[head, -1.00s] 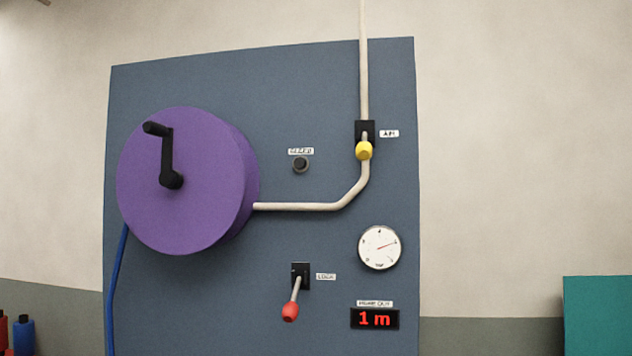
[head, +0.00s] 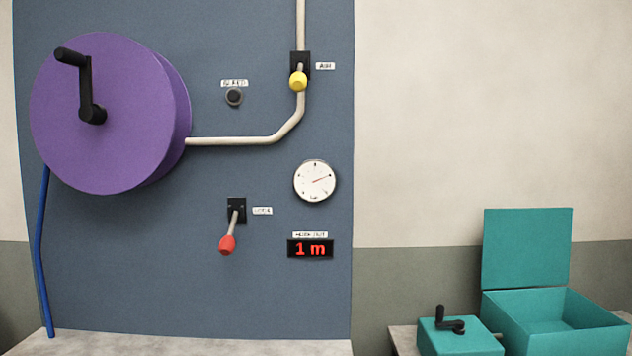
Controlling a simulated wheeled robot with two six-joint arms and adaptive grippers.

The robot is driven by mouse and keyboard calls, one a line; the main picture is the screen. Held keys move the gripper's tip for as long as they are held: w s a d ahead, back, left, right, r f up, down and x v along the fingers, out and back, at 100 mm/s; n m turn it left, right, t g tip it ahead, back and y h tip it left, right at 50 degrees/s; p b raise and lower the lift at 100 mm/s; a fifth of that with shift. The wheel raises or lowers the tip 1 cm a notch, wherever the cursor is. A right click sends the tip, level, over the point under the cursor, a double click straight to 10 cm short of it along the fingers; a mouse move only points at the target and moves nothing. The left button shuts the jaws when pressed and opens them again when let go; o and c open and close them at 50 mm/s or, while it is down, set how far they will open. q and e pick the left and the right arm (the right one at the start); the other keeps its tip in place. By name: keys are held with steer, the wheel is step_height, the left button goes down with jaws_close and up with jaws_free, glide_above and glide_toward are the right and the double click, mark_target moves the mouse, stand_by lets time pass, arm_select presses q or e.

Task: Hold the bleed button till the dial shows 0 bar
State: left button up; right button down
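The bleed button (head: 234,97) is a small round black knob on the blue-grey panel, under a white label (head: 234,83) whose lettering is blurred. The dial (head: 315,181) is a round white gauge lower right of it. Its thin red needle points right and slightly up; the scale figures are too small to read. Nothing touches the button. Neither of my grippers shows in the head view.
A purple reel (head: 105,115) with a black crank juts out at left, a blue hose (head: 43,250) hanging below it. A yellow-handled air lever (head: 298,82), a red-handled lock lever (head: 227,245) and a display (head: 310,249) reading 1 m share the panel. An open teal box (head: 545,325) stands lower right.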

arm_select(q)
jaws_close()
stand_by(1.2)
